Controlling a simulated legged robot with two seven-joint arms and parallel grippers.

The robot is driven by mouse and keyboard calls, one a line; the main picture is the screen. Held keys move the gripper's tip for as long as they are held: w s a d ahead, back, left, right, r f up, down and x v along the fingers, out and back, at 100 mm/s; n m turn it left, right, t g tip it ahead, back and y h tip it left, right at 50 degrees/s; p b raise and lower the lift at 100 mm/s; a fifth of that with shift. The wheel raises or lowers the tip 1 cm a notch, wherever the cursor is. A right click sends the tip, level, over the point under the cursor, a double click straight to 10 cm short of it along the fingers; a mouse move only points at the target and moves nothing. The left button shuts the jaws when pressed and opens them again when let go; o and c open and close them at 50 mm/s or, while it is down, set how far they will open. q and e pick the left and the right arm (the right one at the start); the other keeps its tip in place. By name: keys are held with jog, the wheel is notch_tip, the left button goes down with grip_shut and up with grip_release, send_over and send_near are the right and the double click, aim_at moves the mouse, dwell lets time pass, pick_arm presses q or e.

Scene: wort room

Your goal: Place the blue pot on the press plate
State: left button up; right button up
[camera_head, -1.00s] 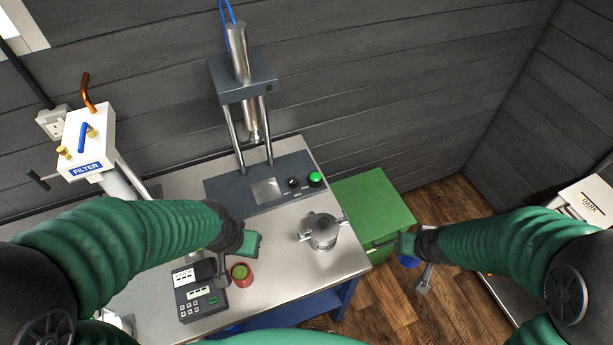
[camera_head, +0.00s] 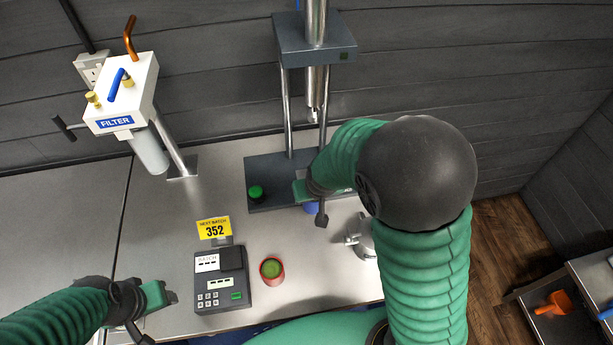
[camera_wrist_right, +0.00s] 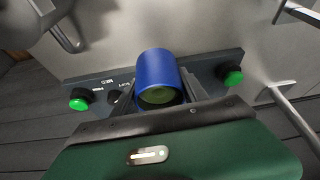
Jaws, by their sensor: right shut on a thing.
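The blue pot (camera_wrist_right: 158,72) is held between the two fingers of my right gripper (camera_wrist_right: 160,96) in the right wrist view, with something greenish inside it. In the head view a bit of the blue pot (camera_head: 311,207) shows below my right gripper (camera_head: 318,208), at the front edge of the press base (camera_head: 270,172). The press plate is hidden behind my right arm and the pot. I cannot tell whether the pot touches the base. My left gripper (camera_head: 155,312) is at the lower left, away from the pot; its jaws are unclear.
The press ram (camera_head: 316,88) hangs between two posts above the base. A green button (camera_head: 256,192) is at the base's left. A metal vessel (camera_head: 364,243), red cup (camera_head: 271,269), batch device (camera_head: 222,280) and filter unit (camera_head: 124,92) stand on the bench.

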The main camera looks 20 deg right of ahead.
jog(key=w+d, duration=0.1)
jog(key=w, duration=0.2)
jog(key=w+d+f+p, duration=0.1)
jog(key=w+d, duration=0.1)
jog(key=w, duration=0.2)
jog(key=w+d, duration=0.2)
jog(key=w, duration=0.2)
jog(key=shift+d+f+p, duration=0.1)
jog(key=shift+f+p, duration=0.05)
jog(key=shift+p, duration=0.15)
notch_tip(320, 180, down, 3)
jog(key=shift+s, duration=0.15)
jog(key=shift+f, duration=0.3)
jog(key=o, duration=1.5)
